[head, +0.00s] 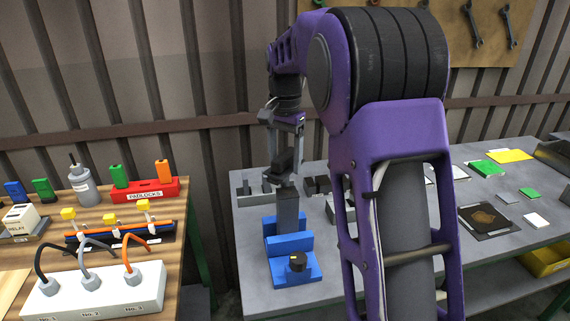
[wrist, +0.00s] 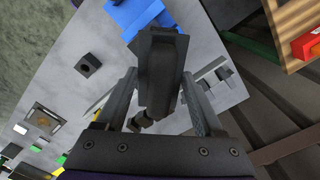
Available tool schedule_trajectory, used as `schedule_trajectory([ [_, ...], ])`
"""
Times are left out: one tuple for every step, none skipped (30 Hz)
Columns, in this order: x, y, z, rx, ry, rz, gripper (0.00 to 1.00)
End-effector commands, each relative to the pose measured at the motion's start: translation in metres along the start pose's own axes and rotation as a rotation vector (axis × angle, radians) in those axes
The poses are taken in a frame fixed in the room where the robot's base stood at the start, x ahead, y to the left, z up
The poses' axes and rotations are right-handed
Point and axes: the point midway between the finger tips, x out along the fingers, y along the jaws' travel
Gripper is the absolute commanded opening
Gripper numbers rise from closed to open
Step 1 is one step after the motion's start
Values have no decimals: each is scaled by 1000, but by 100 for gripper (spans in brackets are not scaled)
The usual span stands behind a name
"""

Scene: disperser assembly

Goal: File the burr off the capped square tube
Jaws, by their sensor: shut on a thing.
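My gripper (head: 283,178) is above the blue vise (head: 288,242), shut on a dark block-like thing (head: 283,164) that I take to be the file. The file (wrist: 162,75) lies between both fingers in the wrist view. The dark square tube (head: 288,206) stands upright in the vise, just below the file. I cannot tell whether file and tube touch. The burr cannot be made out, and the tube's top end is hard to see. The blue vise also shows in the wrist view (wrist: 133,17), partly hidden behind the file.
Small dark and grey parts (head: 318,186) lie behind on the grey table (head: 252,285). The wooden bench (head: 165,290) at left holds a red padlock rack (head: 145,190) and a white socket block (head: 95,297).

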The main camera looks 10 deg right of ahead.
Motion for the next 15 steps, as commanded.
schedule_trajectory([
  [-6,0,0,0,2,-2,18],
  [-9,-1,0,0,3,-3,18],
  [-14,-1,0,0,3,-3,18],
  [-16,0,0,0,3,-3,18],
  [-18,0,0,0,3,-3,18],
  [-20,0,0,0,2,-3,18],
  [-21,0,0,0,2,-2,18],
  [-22,0,0,0,2,-2,18],
  [-22,0,0,0,1,-2,18],
  [-22,0,0,0,1,-2,18],
  [-22,0,0,0,1,-2,18],
  [-22,0,0,0,1,-2,18],
  [-22,0,0,0,1,-2,18],
  [-22,0,0,0,1,-2,18],
  [-22,0,0,0,2,-2,18],
])
